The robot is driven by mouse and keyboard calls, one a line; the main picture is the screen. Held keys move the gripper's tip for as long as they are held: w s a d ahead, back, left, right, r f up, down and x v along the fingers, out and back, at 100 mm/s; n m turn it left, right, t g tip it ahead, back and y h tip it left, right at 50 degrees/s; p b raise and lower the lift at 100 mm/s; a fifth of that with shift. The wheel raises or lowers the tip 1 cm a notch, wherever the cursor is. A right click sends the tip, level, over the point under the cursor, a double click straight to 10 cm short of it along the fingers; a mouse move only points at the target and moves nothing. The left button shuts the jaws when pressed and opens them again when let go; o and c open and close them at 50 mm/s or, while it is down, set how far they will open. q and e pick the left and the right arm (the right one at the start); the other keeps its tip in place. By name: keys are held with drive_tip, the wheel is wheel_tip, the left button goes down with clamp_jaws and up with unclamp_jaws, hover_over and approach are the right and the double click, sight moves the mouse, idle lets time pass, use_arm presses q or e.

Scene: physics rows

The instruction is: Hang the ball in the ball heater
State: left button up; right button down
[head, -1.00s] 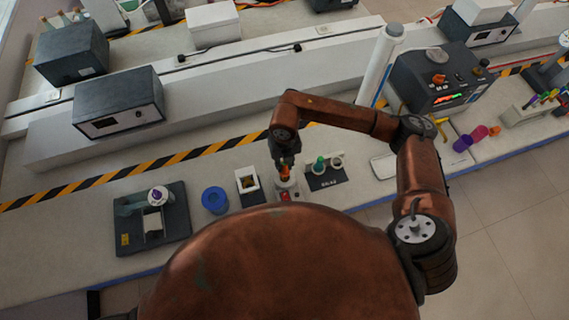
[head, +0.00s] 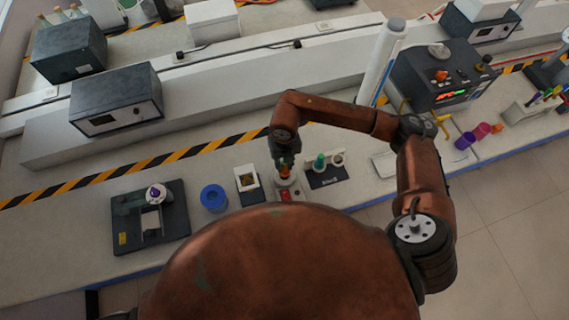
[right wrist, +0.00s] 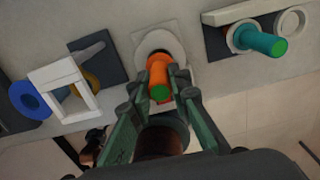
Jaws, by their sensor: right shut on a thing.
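My right gripper (head: 285,167) comes down over a small white round device with a red part (head: 287,194), which seems to be the ball heater. In the right wrist view my right gripper (right wrist: 161,92) is shut on an orange handle (right wrist: 158,72) with a green end. The handle stands in front of the heater's pale round top (right wrist: 162,42). I cannot make out a ball on the handle's far end; it is hidden. The orange handle also shows under the gripper in the head view (head: 285,173). My left gripper is not in view.
Right of the heater, a dark holder (head: 325,180) carries a teal handle (head: 320,160) and a ring. To the left are a white square frame (head: 246,178), a blue ring (head: 213,198) and a dark stand (head: 125,225). A grey box (head: 440,75) stands further right.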

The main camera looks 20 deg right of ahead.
drive_tip(key=shift+f+b, duration=0.85)
drive_tip(key=shift+f, duration=0.4)
drive_tip(key=c, duration=1.7)
unclamp_jaws()
drive_tip(key=shift+r, duration=0.1)
drive_tip(key=o, duration=0.4)
drive_tip(key=shift+r, duration=0.15)
drive_tip(key=shift+r+p, duration=1.95)
drive_tip(key=shift+r, duration=1.4)
